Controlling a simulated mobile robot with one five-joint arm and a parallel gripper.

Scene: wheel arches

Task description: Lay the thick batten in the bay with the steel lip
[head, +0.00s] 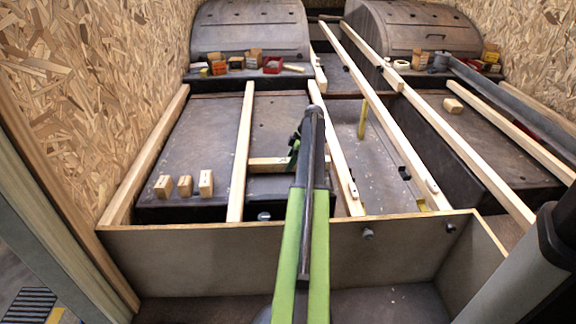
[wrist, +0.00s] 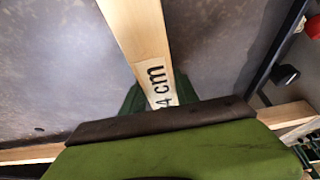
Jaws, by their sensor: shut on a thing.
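My gripper (head: 293,152) is shut on a pale batten (head: 266,164), which sticks out to the left between two long timbers. In the wrist view the batten (wrist: 138,35) runs from the top edge down into my green jaws (wrist: 158,110), with a white label ending in "4 cm". Its near end is hidden by the jaw. I cannot tell whether it touches the dark surface below. A grey metal strip (head: 505,92), possibly the steel lip, runs along the far right.
Long timbers (head: 243,150) divide the floor into bays. Small wooden blocks (head: 185,186) stand at left; another (head: 453,105) lies at right. Two wheel arches (head: 250,30) (head: 412,27) stand at the back with small boxes before them. A board (head: 230,255) closes the near side.

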